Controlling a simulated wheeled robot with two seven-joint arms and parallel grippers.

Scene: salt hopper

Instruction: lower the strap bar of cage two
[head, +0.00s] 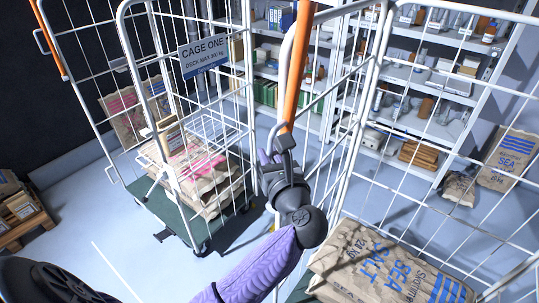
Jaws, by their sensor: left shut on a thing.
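The orange strap bar (297,70) stands steeply upright along the near edge of cage two (376,50), its top running out of the picture. My left gripper (284,148) is shut on the bar's lower end, and its jaws hide part of that end. Cage two is a white wire cage filling the right side, with paper sacks marked sea salt (385,270) low inside it. My right gripper is not in view.
Cage one (190,130), with its sign (203,54) and stacked sacks, stands close on the left. Shelves (430,75) with bottles and boxes line the back. A sack (508,158) leans at the far right. A wooden pallet (22,228) lies at left. Pale floor is clear at lower left.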

